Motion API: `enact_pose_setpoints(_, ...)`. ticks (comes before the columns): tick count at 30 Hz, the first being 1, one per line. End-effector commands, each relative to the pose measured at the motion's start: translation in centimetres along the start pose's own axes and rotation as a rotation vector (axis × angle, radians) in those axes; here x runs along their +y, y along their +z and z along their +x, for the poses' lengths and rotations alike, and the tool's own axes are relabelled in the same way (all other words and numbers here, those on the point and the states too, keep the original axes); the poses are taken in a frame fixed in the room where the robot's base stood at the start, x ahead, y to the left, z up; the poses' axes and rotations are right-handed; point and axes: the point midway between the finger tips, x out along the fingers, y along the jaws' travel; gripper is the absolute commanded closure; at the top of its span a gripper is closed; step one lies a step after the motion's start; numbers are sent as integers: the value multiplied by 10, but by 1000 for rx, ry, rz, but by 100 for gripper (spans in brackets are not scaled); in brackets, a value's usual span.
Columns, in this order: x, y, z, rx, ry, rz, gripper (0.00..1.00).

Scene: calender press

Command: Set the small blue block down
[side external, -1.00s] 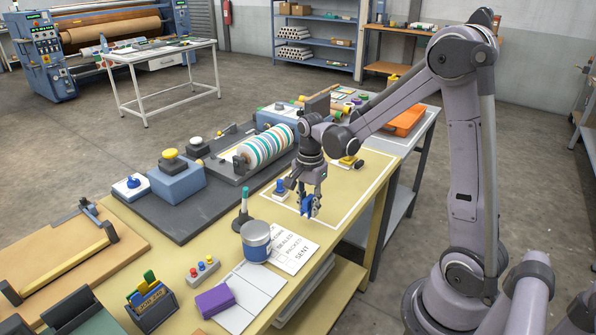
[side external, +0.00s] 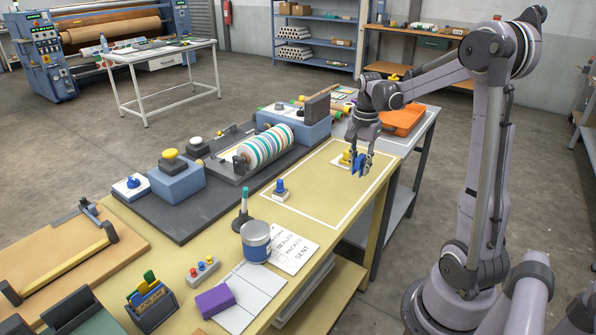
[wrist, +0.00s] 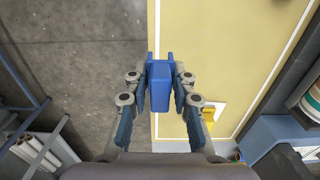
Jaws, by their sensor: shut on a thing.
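My gripper (side external: 361,162) is shut on the small blue block (side external: 357,165) and holds it in the air over the right part of the table, near its far right edge. In the wrist view the blue block (wrist: 160,86) sits between both fingers of my gripper (wrist: 160,88). It hangs over the line between the yellow tabletop (wrist: 220,50) and the grey floor. The white-outlined area (side external: 320,195) lies on the tabletop below and to the left. Whether the block is directly above that area cannot be told.
A yellow piece on a white base (side external: 346,157) stands just behind the gripper and also shows in the wrist view (wrist: 207,120). A blue-knobbed piece (side external: 280,190) stands at the outlined area's left. A striped roller (side external: 265,147) and an orange tray (side external: 403,121) are nearby. The outlined area's middle is bare.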

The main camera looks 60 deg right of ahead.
Motion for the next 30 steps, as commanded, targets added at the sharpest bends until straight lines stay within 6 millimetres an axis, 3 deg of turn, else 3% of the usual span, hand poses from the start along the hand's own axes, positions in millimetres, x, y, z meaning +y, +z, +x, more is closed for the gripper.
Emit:
enact_pose_setpoints(3,-2,-24,1,0,0,3,94)
enact_pose_setpoints(7,-8,-32,5,0,0,0,94)
enact_pose_setpoints(22,-89,10,59,0,0,-3,94)
enact_pose_setpoints(30,-107,20,74,0,0,1,94)
